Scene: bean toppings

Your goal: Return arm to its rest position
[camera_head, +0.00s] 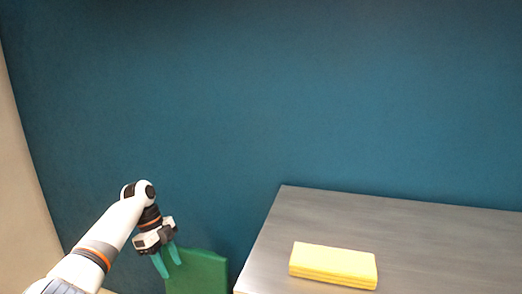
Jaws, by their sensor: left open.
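My left arm comes in from the lower left, and its left gripper (168,266) points down with its teal fingers apart and nothing visible between them. The left gripper is left of the grey table, in front of the upper edge of a green panel or box. My right gripper is not in view.
A grey table (420,225) fills the lower right, with its left edge to the right of my gripper. A yellow sponge-like block (333,264) lies on it. A green flat-sided object (203,274) stands beside the table. A blue wall (300,90) is behind.

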